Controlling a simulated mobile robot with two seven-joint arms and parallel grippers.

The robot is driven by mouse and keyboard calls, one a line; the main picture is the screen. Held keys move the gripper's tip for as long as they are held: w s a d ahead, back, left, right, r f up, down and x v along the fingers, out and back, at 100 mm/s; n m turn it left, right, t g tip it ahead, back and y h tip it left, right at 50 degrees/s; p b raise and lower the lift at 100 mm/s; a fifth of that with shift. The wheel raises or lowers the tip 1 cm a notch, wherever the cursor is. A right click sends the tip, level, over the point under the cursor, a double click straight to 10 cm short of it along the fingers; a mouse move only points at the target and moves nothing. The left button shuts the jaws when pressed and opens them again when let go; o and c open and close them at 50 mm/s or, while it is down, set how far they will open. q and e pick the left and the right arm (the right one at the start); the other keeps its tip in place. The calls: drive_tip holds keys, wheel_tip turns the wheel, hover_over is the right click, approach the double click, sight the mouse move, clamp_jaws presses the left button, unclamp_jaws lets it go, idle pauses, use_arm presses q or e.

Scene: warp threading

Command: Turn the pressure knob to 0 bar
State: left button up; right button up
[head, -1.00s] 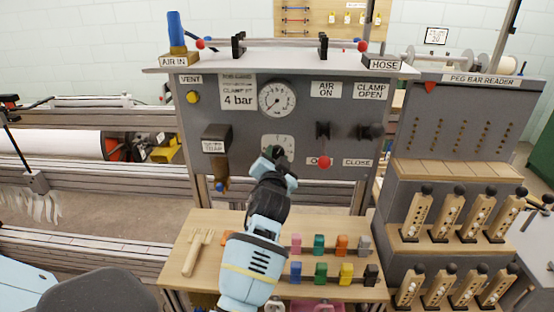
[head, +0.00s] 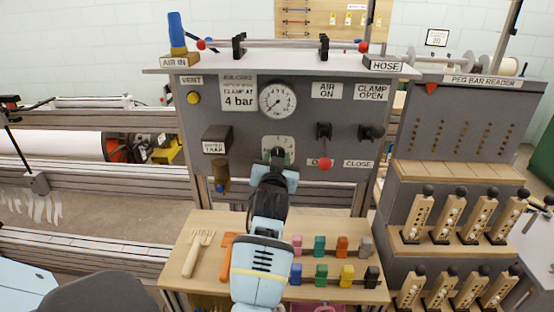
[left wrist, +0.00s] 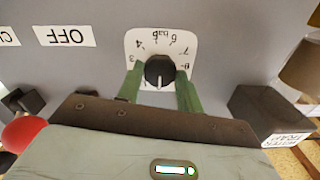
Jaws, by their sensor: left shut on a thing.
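The pressure knob (left wrist: 160,70) is black and round with a white pointer line. It sits on a white dial plate (left wrist: 138,46) with numbers around it; 3, 4, 6 bar, 7 and 8 can be made out. In the left wrist view the pointer line faces down, and the plate's lower part is hidden. My left gripper (left wrist: 160,80) has green fingers on both sides of the knob and is shut on it. In the head view the gripper (head: 277,156) covers the knob and the plate's lower part (head: 279,141). My right gripper is not in view.
A round gauge (head: 277,100) sits above the knob. A red-balled lever (head: 326,164) is close to the right of my gripper, and the water trap box (head: 216,138) is to the left. Below, a wooden shelf (head: 205,222) holds a fork-like tool and coloured blocks.

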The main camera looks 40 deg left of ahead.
use_arm(q)
drive_tip(key=shift+r, duration=0.1)
drive_tip(key=o, duration=1)
